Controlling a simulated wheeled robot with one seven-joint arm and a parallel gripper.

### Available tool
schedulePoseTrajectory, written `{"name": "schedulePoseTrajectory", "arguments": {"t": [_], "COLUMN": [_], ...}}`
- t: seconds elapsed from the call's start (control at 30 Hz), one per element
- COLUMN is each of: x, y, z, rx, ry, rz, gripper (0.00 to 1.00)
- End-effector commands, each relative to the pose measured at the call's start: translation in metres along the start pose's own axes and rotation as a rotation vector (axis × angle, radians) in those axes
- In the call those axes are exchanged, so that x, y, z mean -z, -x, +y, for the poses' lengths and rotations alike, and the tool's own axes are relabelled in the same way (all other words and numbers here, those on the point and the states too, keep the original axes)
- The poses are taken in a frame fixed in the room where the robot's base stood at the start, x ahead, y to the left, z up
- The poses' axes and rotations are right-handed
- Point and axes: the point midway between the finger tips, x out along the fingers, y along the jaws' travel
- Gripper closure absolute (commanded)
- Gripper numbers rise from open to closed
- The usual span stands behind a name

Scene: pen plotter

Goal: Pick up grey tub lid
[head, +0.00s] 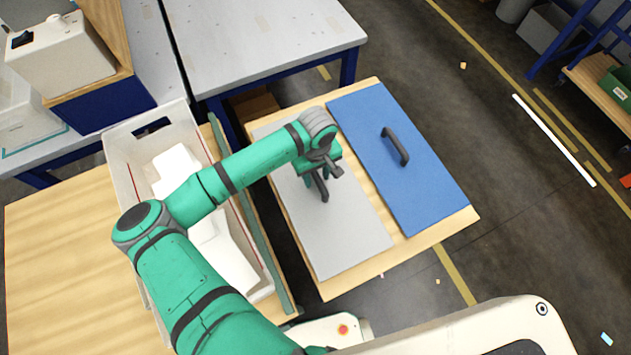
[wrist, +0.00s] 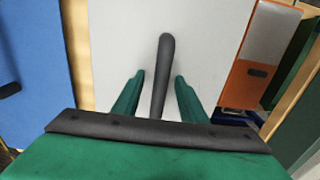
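The grey tub lid (head: 345,235) lies flat on a light wooden table, beside a blue lid. It fills the middle of the wrist view (wrist: 205,45). Its dark bar handle (wrist: 165,60) runs lengthwise between my two green fingers. My gripper (wrist: 160,82) is open, with a gap showing on each side of the handle. In the head view my gripper (head: 322,180) is over the lid, and the arm hides part of the lid's far end. I cannot tell how far the fingertips are above the lid surface.
The blue lid (head: 425,190) with a dark handle (head: 396,146) lies to the right on the same table (head: 455,222). A pale crate (head: 125,150) with white pieces stands to the left under my arm. A grey-topped bench (head: 260,40) stands behind.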

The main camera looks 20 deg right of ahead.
Motion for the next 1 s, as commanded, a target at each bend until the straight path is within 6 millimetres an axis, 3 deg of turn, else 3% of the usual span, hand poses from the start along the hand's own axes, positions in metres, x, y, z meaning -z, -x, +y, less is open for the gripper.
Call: {"name": "schedulePoseTrajectory", "arguments": {"t": [0.23, 0.4, 0.77, 1.0], "x": [0.001, 0.001, 0.002, 0.002], "y": [-0.001, -0.001, 0.001, 0.019], "z": [-0.002, -0.002, -0.003, -0.002], "rx": [0.0, 0.0, -0.001, -0.002], "ry": [0.003, 0.005, 0.006, 0.005], "rz": [0.001, 0.001, 0.001, 0.001], "gripper": [0.61, 1.0, 1.0, 1.0]}}
